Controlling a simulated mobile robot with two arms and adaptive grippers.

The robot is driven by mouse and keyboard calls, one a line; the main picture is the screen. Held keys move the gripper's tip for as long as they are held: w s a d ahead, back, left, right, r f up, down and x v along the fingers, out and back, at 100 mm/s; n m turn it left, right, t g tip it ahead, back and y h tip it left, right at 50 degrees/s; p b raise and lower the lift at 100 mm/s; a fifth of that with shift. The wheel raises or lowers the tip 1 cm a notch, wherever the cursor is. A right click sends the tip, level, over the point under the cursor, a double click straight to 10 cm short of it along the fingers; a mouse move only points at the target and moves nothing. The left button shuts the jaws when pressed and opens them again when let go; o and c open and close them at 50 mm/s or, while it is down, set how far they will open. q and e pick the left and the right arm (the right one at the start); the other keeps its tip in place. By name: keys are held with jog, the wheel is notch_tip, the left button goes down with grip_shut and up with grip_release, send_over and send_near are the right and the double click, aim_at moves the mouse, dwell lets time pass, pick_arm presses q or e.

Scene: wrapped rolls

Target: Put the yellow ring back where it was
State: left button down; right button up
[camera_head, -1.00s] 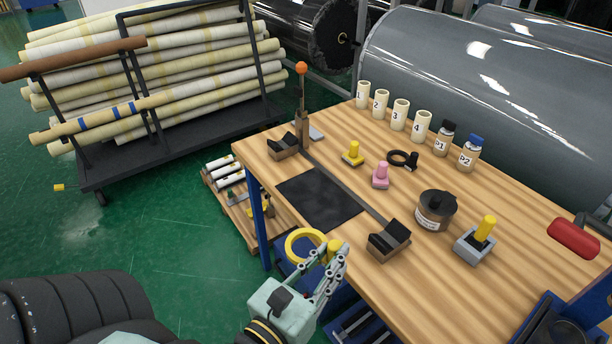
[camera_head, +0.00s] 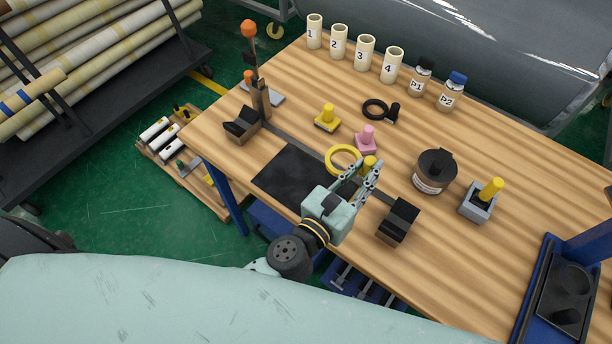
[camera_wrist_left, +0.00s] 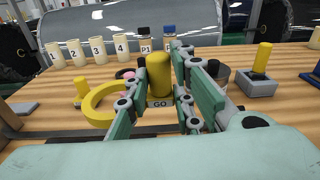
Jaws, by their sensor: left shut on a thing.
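The yellow ring (camera_head: 331,167) has a stubby yellow handle, and a plate marked GO shows below the handle in the wrist view. My left gripper (camera_head: 367,172) is shut on this handle. The ring (camera_wrist_left: 90,107) sticks out to the left of the fingers. In the head view they appear over the front part of the table, by the dark mat; I cannot tell the exact height. A black ring (camera_head: 375,108) with a black handle lies farther back on the table. My right gripper is not in view.
Near the ring are a yellow peg (camera_head: 327,117), a pink peg (camera_head: 367,138) and a black block (camera_head: 399,219). A dark tin (camera_head: 434,171) and a grey block with yellow peg (camera_head: 478,202) stand right. Numbered tubes (camera_head: 339,42) line the back. The wood (camera_head: 300,100) is partly clear.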

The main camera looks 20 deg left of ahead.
pick_arm(q)
jog(key=a+f+b, duration=0.2)
jog(key=a, duration=0.1)
jog(key=a+f+b, duration=0.1)
jog(key=a+f, duration=0.1)
jog(key=a, duration=0.2)
jog(key=a+f+b, duration=0.2)
jog(key=a, duration=0.1)
jog(key=shift+a+f+b, duration=0.3)
jog(key=shift+s+a, duration=0.1)
jog(key=shift+a, duration=0.1)
jog(key=shift+a+f+b, duration=0.1)
jog(key=shift+f+b, duration=0.2)
jog(key=shift+b, duration=0.05)
notch_tip(320, 180, down, 3)
jog(key=shift+f+b, duration=0.2)
jog(key=shift+b, duration=1.05)
jog(key=shift+f, duration=0.2)
jog(key=c, duration=1.5)
grip_release()
